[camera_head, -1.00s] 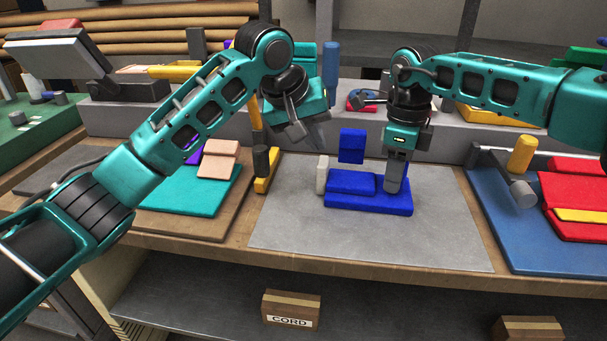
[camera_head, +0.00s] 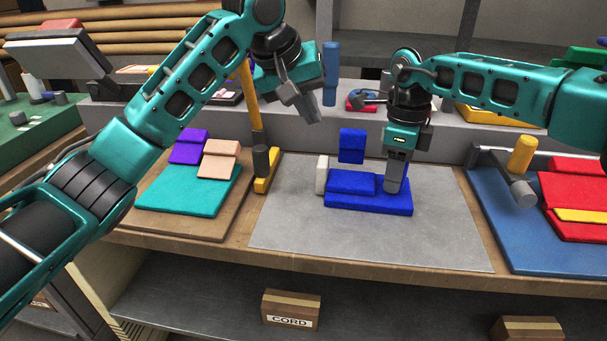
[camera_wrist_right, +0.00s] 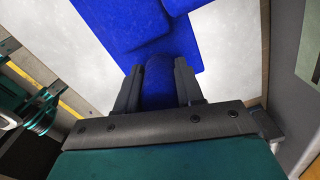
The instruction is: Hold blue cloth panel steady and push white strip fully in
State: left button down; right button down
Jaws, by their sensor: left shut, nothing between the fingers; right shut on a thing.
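The blue cloth panel (camera_head: 370,200) lies flat on the grey mat, with a smaller blue piece (camera_head: 351,181) on top of it. A separate blue piece (camera_head: 352,146) is just behind. The white strip (camera_head: 322,174) is at the left end of the smaller blue piece; how far it sits in I cannot tell. My right gripper (camera_head: 394,188) is shut on the blue panel at its right part. In the right wrist view blue cloth (camera_wrist_right: 158,82) is between the fingers. My left gripper (camera_head: 309,112) is shut and empty, raised behind and left of the panel.
The grey mat (camera_head: 290,235) has bare room in front and on the right. A teal panel stack (camera_head: 188,196) lies left, a red and blue stack (camera_head: 580,200) right. A grey ledge (camera_head: 455,135) runs behind.

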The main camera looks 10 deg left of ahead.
jog(key=c, duration=0.6)
grip_release()
jog(key=shift+o, duration=0.3)
jog(key=o, duration=0.5)
jog(key=shift+o, duration=0.2)
jog(key=shift+r, duration=0.2)
jog(key=shift+r+p, duration=1.3)
jog(key=shift+p, duration=0.15)
